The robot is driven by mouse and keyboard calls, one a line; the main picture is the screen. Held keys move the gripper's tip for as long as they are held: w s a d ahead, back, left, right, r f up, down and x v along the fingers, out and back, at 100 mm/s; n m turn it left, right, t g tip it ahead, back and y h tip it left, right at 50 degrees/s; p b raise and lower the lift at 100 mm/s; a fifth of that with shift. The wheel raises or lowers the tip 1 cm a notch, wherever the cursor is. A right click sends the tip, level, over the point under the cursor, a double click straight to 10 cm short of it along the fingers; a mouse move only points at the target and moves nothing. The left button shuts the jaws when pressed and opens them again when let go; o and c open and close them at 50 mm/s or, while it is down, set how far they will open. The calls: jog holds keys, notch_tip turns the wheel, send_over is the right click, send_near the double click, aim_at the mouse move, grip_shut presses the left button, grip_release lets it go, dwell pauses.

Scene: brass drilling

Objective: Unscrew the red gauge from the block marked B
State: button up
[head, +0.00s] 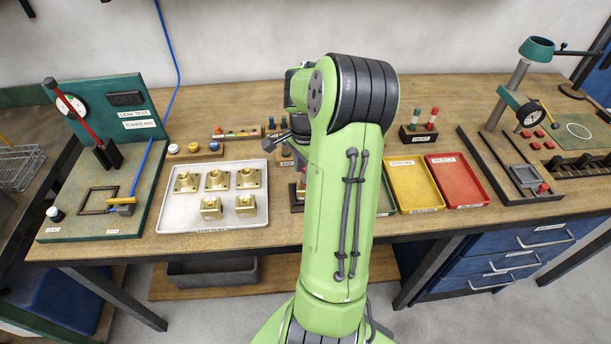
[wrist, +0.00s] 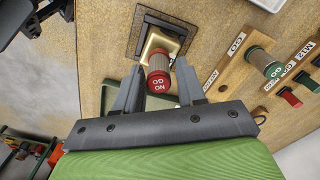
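In the wrist view a gauge (wrist: 158,79) with a red end cap lettered NO GO and a grey knurled body stands in a pale brass block (wrist: 155,43). The block sits in a dark square fixture (wrist: 138,48). No letter B is readable on it. My gripper (wrist: 158,68) is open, with one finger on each side of the gauge and gaps visible between fingers and gauge. In the head view my green arm hides my gripper and most of this fixture; a bit of red shows at the arm's left edge.
In the head view, a pale tray (head: 165,218) holds several brass blocks; yellow (head: 413,208) and red (head: 459,180) trays lie right of my arm.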

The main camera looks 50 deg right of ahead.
jog(key=c, duration=0.6)
jog(key=n+p, duration=0.1)
jog(key=n, duration=0.4)
jog(key=shift+r+p, duration=0.2)
jog(key=shift+p, duration=0.1)
jog(key=n, duration=0.4)
jog(key=shift+n+p, duration=0.3)
jog(key=n, duration=0.3)
jog(key=shift+f, duration=0.1)
jog(key=o, duration=0.7)
